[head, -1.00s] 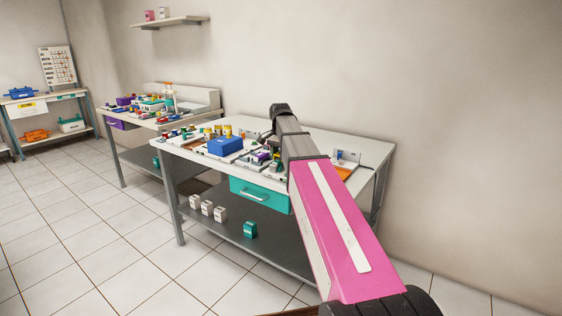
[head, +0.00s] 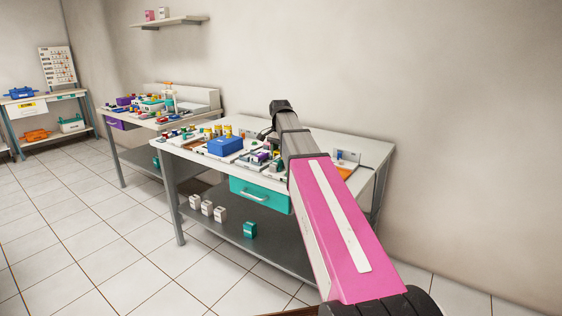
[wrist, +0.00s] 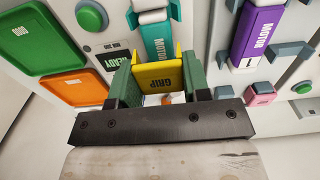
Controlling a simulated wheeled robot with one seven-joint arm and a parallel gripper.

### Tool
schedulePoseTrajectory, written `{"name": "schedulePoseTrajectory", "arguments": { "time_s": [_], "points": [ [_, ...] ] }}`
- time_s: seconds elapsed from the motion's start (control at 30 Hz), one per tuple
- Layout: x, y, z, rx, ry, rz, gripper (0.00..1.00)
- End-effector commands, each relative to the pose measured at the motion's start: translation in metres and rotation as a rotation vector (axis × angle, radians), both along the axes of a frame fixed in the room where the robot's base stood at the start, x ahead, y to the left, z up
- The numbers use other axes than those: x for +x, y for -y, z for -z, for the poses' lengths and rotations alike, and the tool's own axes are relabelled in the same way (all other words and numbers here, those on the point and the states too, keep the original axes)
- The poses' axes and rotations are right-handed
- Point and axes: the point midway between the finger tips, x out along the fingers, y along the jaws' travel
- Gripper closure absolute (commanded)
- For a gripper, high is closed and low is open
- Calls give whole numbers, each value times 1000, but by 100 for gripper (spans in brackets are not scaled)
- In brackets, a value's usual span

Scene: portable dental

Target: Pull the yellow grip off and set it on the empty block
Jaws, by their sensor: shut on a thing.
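The yellow grip (wrist: 158,76), marked "GRIP", sits between the two green fingers of my gripper (wrist: 157,84) in the wrist view. The fingers are shut on it from both sides. A teal part (wrist: 158,40) lies just beyond the grip; I cannot tell whether the two touch. In the head view my arm hides the gripper and the grip. I cannot make out which block is the empty one.
In the wrist view, a purple part marked "MOTOR" (wrist: 258,32) is at right, and green (wrist: 37,44) and orange (wrist: 76,87) panels are at left. The workbench (head: 370,150) also carries a blue box (head: 225,146).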

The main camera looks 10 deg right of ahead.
Motion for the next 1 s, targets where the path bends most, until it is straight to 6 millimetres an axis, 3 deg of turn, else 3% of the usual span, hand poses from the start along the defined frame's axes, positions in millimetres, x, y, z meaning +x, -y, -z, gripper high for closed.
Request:
{"name": "schedulePoseTrajectory", "arguments": {
  "time_s": [1.0],
  "points": [
    [0,0,-36,0,0,0,87]
  ]
}}
